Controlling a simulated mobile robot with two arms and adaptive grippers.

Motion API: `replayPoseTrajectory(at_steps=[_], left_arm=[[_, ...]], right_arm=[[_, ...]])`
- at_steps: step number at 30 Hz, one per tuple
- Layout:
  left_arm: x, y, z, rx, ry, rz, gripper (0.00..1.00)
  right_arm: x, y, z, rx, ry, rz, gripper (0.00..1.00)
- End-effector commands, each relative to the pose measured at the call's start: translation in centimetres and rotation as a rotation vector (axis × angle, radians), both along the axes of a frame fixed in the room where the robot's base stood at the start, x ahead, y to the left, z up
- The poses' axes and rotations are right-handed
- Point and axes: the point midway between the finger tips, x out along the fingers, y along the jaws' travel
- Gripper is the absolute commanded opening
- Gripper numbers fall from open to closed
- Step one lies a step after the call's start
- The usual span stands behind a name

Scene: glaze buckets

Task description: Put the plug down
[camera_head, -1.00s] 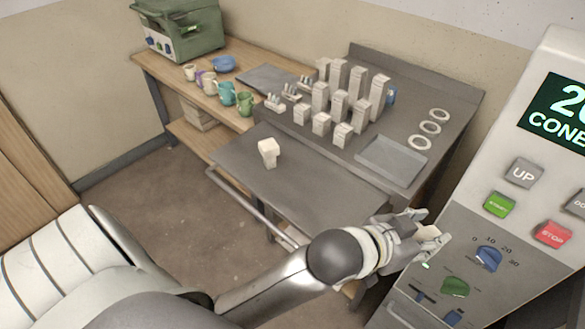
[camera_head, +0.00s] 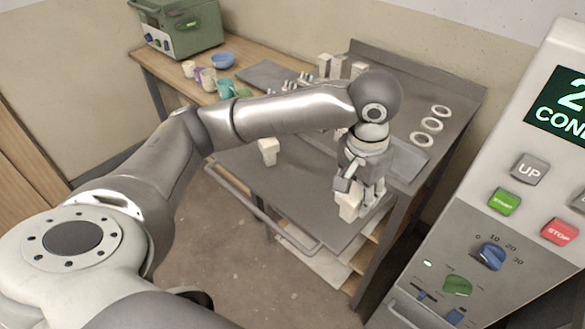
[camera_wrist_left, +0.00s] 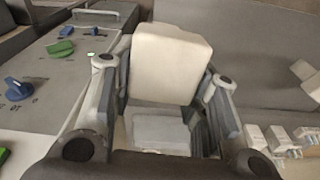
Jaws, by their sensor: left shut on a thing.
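My left gripper (camera_head: 362,192) reaches over the front right part of the grey metal cart top and points down. It is shut on a cream, block-shaped plug (camera_head: 349,206). In the left wrist view the plug (camera_wrist_left: 170,60) sits between the two fingers of the gripper (camera_wrist_left: 160,95), with its broad pale face showing. I cannot tell whether the plug touches the cart top (camera_head: 305,195). A similar cream piece (camera_head: 268,151) stands on the cart further left. My right gripper is not in view.
A control panel with knobs and buttons (camera_head: 500,200) stands close on the right. Behind my arm, several pale blocks (camera_head: 325,66), white rings (camera_head: 433,125) and a shallow tray (camera_head: 408,157) are on the grey bench. Cups and a blue bowl (camera_head: 223,60) are on the wooden table.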

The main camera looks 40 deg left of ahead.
Motion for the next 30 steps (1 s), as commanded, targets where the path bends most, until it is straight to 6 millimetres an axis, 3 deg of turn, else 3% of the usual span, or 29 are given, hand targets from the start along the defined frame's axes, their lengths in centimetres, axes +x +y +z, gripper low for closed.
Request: replayPoseTrajectory(at_steps=[1,3,10,21,30], left_arm=[[-0.1,1.8,1.0,0.006,0.021,0.037,0.16],[-0.5,3.4,2.0,0.007,0.05,0.069,0.16],[-0.4,6.2,2.9,0.009,0.091,0.111,0.16],[5.1,12.7,-1.1,0.008,0.093,0.11,0.16],[7.4,15.3,-5.6,0.007,0.09,0.105,0.16]], right_arm=[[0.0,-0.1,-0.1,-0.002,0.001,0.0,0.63],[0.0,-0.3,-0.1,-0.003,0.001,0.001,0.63],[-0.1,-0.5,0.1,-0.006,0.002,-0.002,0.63],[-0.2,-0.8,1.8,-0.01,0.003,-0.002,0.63],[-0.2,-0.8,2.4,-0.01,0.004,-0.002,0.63]])
